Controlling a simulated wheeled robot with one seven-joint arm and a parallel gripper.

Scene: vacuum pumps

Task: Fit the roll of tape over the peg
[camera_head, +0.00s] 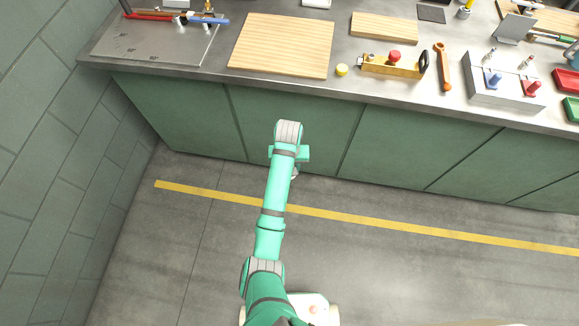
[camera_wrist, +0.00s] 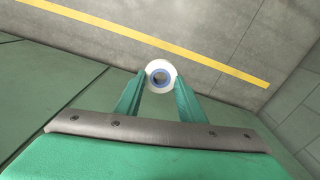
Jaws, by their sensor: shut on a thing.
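The roll of tape (camera_wrist: 160,64) is a white ring with a blue core, in the wrist view. My gripper (camera_wrist: 160,78) is shut on it, with one green finger on each side. In the head view my arm hangs in front of the green cabinets, off the counter, and mostly hides the gripper; a small pale bit of what may be the roll (camera_head: 295,175) shows beneath it. I cannot tell for sure which thing is the peg. A grey block (camera_head: 488,97) at the right of the counter carries blue and red upright parts.
The counter (camera_head: 200,75) holds a wooden board (camera_head: 283,45), a yellow cap (camera_head: 341,70), a plane-like tool (camera_head: 395,66), an orange wrench (camera_head: 442,66) and red and green bins at right. A grey plate (camera_head: 155,42) lies at left.

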